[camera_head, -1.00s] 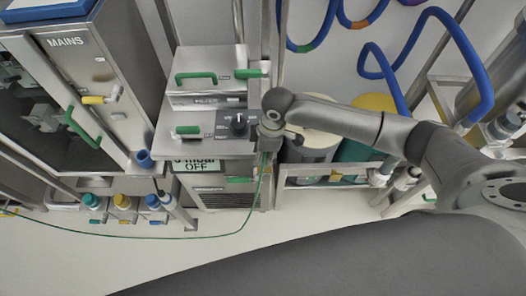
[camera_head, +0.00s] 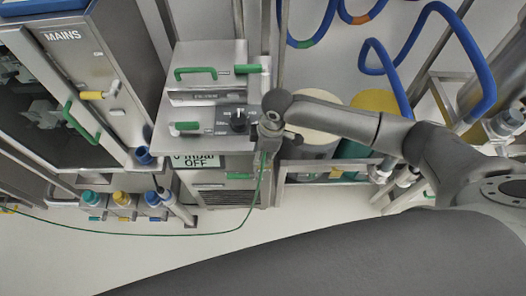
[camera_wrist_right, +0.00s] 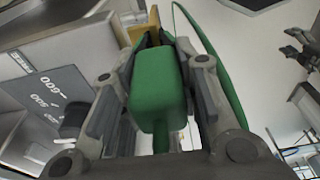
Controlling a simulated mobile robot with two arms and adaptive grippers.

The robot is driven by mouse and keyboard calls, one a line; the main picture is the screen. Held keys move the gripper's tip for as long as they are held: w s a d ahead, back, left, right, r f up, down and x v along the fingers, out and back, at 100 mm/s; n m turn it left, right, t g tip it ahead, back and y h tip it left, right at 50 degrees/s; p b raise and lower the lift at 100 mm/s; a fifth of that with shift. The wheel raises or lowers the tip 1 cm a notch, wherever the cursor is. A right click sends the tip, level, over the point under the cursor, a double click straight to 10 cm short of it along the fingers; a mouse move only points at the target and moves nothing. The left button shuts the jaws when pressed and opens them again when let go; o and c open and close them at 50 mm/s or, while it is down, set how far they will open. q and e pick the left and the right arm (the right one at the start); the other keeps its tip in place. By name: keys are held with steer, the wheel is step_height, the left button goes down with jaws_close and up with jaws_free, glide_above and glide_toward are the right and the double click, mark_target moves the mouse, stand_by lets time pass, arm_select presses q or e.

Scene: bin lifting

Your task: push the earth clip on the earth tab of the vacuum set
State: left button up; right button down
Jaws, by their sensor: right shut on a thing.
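The vacuum set (camera_head: 212,145) is a steel unit with a black dial and a display reading "0 mbar OFF". My right gripper (camera_head: 268,146) is at its right front edge, seen from above. In the right wrist view, the gripper (camera_wrist_right: 155,95) is shut on the green earth clip (camera_wrist_right: 157,85), with a finger on each side. A green cable (camera_head: 200,235) hangs from the gripper and runs left. A brass-coloured part (camera_wrist_right: 149,27) shows just beyond the clip; I cannot tell whether it is the earth tab or whether they touch. My left gripper is not seen.
The MAINS cabinet (camera_head: 97,60) stands at the left, with green and yellow handles. Teal, yellow and blue capped connectors (camera_head: 122,200) sit below it. Blue hoses (camera_head: 455,30) hang at the upper right. A steel frame with containers stands right of the vacuum set.

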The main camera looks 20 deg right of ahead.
steer(key=shift+f, duration=1.05)
stand_by(0.9)
steer(key=c, duration=1)
jaws_free()
steer(key=shift+c, duration=0.2)
steer(key=shift+o, duration=0.2)
steer(key=shift+r, duration=0.1)
steer(key=shift+r, duration=0.35)
steer(key=r, duration=0.3)
steer(key=d+r, duration=0.1)
steer(key=r, duration=0.7)
steer(key=shift+s+d, duration=0.3)
steer(key=shift+d, duration=0.05)
